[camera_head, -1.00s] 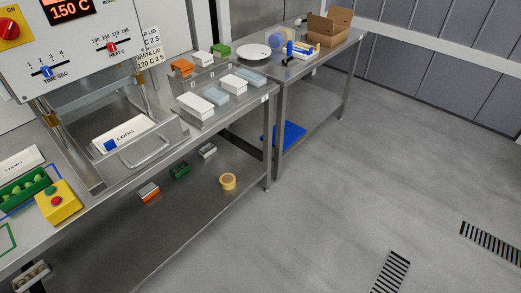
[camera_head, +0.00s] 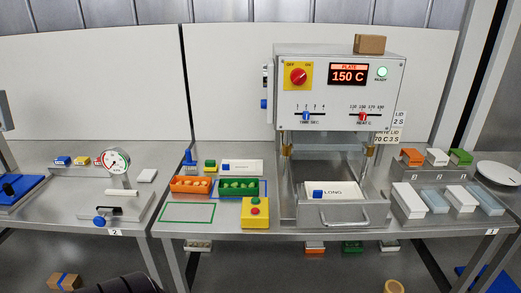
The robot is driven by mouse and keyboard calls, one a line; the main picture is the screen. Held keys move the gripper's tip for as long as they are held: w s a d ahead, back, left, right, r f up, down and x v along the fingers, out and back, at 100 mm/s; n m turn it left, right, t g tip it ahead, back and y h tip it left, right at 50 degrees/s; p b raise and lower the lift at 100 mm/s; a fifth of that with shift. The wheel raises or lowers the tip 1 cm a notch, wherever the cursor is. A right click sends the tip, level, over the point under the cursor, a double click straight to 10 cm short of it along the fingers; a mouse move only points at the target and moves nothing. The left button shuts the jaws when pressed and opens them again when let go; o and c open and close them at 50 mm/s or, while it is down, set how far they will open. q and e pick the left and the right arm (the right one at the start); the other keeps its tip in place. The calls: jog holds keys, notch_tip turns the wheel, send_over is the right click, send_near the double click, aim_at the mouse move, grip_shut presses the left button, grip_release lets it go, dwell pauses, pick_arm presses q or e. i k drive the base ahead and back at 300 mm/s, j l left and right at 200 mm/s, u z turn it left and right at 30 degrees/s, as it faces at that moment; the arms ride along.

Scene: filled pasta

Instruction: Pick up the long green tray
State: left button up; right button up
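A green tray (camera_head: 238,187) holding several round green pieces sits on the table inside a blue outline, left of the heat press. An orange tray (camera_head: 190,185) with several orange pieces stands just left of it. Another green tray (camera_head: 352,247) is partly visible on the shelf under the table, and a green block-like item (camera_head: 461,157) stands in the rack at the right. I cannot tell from its shape which green one is the long one. Neither of my grippers shows in the view.
The press (camera_head: 338,90) reads 150 C, with a block marked LONG (camera_head: 333,191) in its drawer. A white SHORT-type block (camera_head: 242,166) lies behind.

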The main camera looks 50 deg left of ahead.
aim_at(226, 187)
jog(key=u, duration=0.4)
jog(key=j+u, duration=0.15)
jog(key=u, duration=0.25)
jog(key=k+j+u, duration=0.1)
jog(key=u, duration=0.7)
